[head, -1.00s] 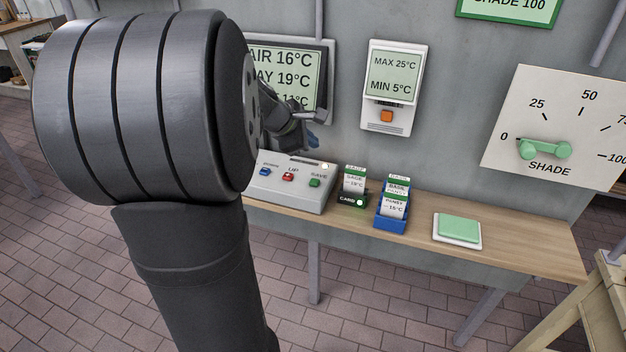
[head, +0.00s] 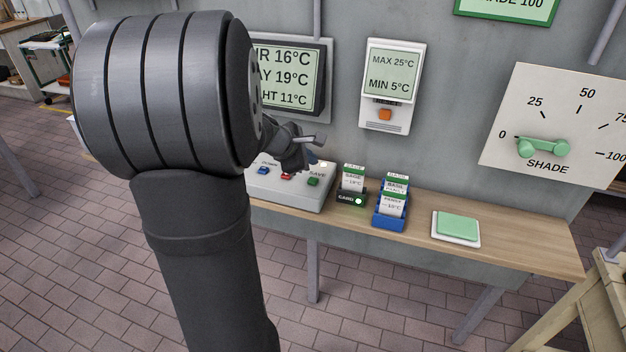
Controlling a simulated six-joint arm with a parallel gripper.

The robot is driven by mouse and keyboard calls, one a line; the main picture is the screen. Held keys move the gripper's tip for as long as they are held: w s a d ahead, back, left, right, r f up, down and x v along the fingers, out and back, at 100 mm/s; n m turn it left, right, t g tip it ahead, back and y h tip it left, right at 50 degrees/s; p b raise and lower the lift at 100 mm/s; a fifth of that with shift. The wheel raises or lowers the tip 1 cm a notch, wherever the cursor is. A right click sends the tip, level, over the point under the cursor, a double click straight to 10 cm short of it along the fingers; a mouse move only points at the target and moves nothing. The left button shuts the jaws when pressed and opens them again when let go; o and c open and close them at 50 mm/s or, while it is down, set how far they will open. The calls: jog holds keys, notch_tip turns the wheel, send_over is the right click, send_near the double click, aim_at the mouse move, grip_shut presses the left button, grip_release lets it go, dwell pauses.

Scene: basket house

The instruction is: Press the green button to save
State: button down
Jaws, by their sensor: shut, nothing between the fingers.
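The green save button (head: 313,181) sits at the right of the grey control box (head: 292,200) on the bench. A red button (head: 287,176) and a blue button (head: 263,170) are to its left. My gripper (head: 312,158) is shut and empty, just above and behind the green button in the picture. A gap seems to show between them, but the depth is hard to judge. The gripper covers part of the box's top, and my arm hides the box's left end.
Right of the box stand a card holder (head: 352,200) with a lit lamp, a blue card rack (head: 390,221) and a green pad (head: 457,226) on the wooden bench (head: 520,245). Wall displays (head: 290,75), a thermostat (head: 386,115) and a shade dial (head: 543,148) are behind.

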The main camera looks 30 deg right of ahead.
aim_at(309, 182)
jog(key=shift+f, duration=1.75)
jog(key=shift+f, duration=0.15)
dwell(0.6)
jog(key=shift+f, duration=0.3)
jog(key=shift+f, duration=0.45)
dwell(0.6)
dwell(0.3)
jog(key=shift+r, duration=0.9)
jog(key=shift+r, duration=2.5)
